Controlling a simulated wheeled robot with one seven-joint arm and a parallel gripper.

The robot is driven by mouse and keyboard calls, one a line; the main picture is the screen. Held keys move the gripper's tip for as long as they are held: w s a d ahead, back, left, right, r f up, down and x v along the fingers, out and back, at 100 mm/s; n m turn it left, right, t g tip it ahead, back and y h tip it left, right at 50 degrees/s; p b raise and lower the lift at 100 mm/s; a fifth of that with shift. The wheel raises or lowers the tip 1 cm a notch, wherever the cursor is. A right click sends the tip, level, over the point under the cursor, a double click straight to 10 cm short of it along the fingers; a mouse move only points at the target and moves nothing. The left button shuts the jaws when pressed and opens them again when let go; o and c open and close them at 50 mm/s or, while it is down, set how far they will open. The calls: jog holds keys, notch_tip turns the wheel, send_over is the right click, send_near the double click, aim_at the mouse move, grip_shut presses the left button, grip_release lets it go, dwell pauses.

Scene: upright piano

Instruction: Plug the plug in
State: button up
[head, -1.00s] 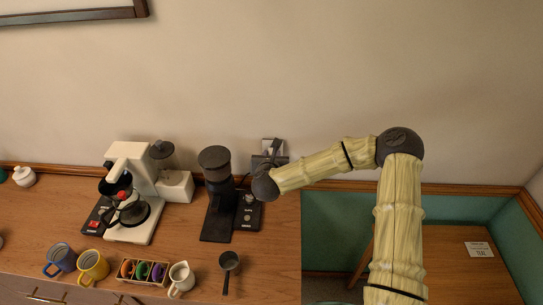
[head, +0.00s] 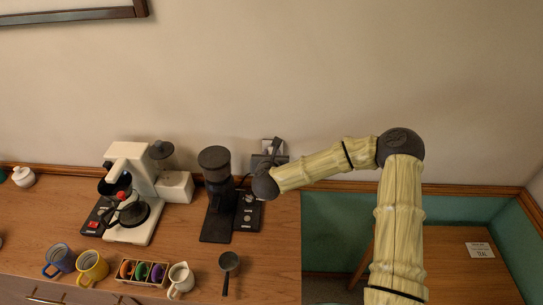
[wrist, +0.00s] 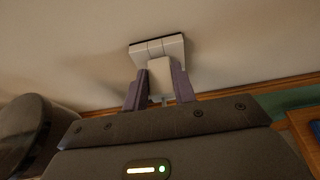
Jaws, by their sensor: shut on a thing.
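My gripper (wrist: 160,88) is shut on a white plug (wrist: 159,76), with one finger on each side of it in the wrist view. Just beyond the plug is a white wall socket (wrist: 158,47). The plug overlaps the lower edge of the socket in this view; I cannot tell whether its pins are in the socket or just in front of it. In the head view, the socket (head: 268,144) shows on the wall behind my gripper (head: 274,155), which hides the plug.
A black coffee grinder (head: 216,195) stands on the wooden counter (head: 190,240) just left of my gripper. A white coffee machine (head: 133,190) stands further left. Mugs, a pod box and a jug line the front. The wall around the socket is clear.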

jog(key=shift+w, duration=0.15)
jog(key=o, duration=1.1)
jog(key=b+v, duration=0.4)
jog(key=v, duration=1.3)
jog(key=shift+r, duration=0.1)
